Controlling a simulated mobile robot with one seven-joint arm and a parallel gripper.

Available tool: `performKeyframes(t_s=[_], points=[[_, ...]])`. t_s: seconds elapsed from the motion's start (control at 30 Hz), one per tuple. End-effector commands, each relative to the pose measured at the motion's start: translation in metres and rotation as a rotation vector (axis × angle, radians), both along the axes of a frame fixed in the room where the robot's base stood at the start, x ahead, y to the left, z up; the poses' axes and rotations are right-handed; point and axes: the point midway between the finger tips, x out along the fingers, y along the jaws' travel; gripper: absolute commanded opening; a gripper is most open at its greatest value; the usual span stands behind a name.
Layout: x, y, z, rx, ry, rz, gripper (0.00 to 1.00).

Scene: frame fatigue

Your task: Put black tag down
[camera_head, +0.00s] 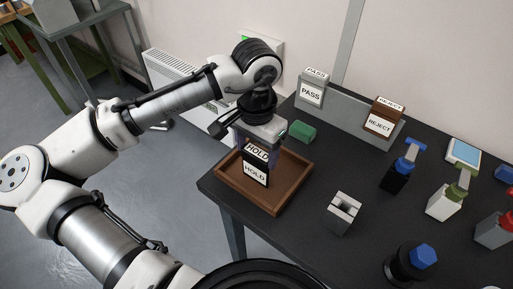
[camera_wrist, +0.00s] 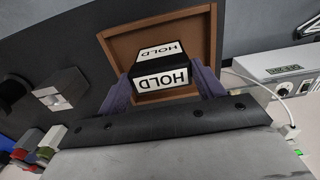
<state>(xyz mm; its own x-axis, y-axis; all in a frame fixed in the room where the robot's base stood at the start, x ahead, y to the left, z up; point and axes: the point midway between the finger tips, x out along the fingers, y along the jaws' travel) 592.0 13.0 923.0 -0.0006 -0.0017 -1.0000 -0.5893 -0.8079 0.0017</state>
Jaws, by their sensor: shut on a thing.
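The black tag (camera_head: 257,164) has white faces lettered HOLD. It is upright inside or just above a brown wooden tray (camera_head: 290,195) at the table's left corner; I cannot tell whether its base touches the tray floor. My gripper (camera_head: 262,150) points down over the tray and is shut on the tag. In the wrist view the tag (camera_wrist: 165,72) sits between the two purple fingers (camera_wrist: 165,90), with the tray (camera_wrist: 112,45) behind it. The gripper hides part of the tag and of the tray's far side.
A grey rack holds a PASS tag (camera_head: 311,90) and a brown REJECT tag (camera_head: 381,121) at the back. A green block (camera_head: 303,132) lies behind the tray. A grey slotted block (camera_head: 342,213) stands right of it. Several coloured-top fixtures stand farther right.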

Motion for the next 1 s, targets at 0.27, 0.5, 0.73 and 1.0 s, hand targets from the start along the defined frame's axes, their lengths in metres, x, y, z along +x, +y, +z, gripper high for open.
performKeyframes(t_s=[0.27, 0.5, 0.73, 1.0], points=[[0.000, 0.000, -0.002, -0.001, -0.001, 0.000, 0.40], [0.000, 0.000, -0.005, 0.001, -0.001, 0.000, 0.82], [0.000, 0.000, -0.004, 0.001, -0.001, 0.000, 0.89], [0.001, 0.000, 0.009, 0.000, -0.001, 0.001, 0.89]])
